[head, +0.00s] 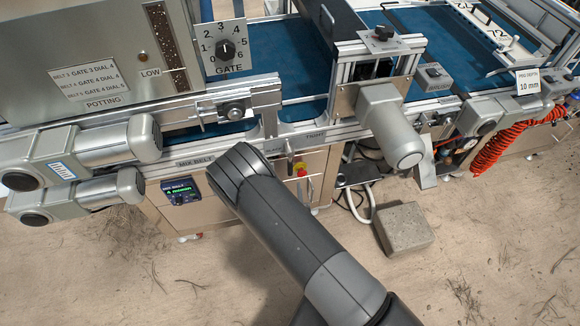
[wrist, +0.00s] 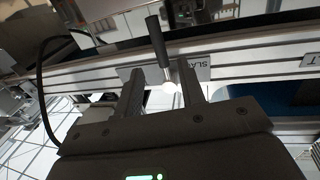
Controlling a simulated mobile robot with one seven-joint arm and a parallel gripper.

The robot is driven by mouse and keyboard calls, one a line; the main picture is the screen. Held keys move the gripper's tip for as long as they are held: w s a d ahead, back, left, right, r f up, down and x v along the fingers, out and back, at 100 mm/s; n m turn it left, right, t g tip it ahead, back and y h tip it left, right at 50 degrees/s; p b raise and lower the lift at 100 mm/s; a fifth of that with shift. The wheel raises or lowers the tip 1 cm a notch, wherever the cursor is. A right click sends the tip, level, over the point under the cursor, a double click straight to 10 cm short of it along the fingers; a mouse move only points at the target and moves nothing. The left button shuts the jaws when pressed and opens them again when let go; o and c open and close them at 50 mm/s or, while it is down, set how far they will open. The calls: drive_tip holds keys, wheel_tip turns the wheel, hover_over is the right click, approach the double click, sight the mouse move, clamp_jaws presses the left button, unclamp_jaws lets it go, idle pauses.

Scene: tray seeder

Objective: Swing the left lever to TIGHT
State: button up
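The lever (wrist: 157,40) has a black handle and a thin silver shaft ending at a bright round pivot, and stands slightly tilted in the wrist view. A plate lettered SLACK (wrist: 203,68) is just right of the shaft, and part of another plate (wrist: 312,60) shows at the right edge. My gripper (wrist: 161,85) is open, its two fingers on either side of the shaft's lower end with gaps visible. In the head view the SLACK plate (head: 274,149) and TIGHT plate (head: 315,134) are on the front rail; my arm hides the gripper there.
A grey motor (head: 390,125) juts out right of the plates. Two more motors (head: 95,145) are at the left. A display box (head: 181,191) and a red button (head: 301,171) are below the rail. A stone block (head: 404,228) lies on the floor.

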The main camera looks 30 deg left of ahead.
sight(290, 169)
drive_tip(key=x, duration=0.9)
drive_tip(key=shift+w+a, duration=0.15)
drive_tip(key=shift+w, duration=0.1)
clamp_jaws()
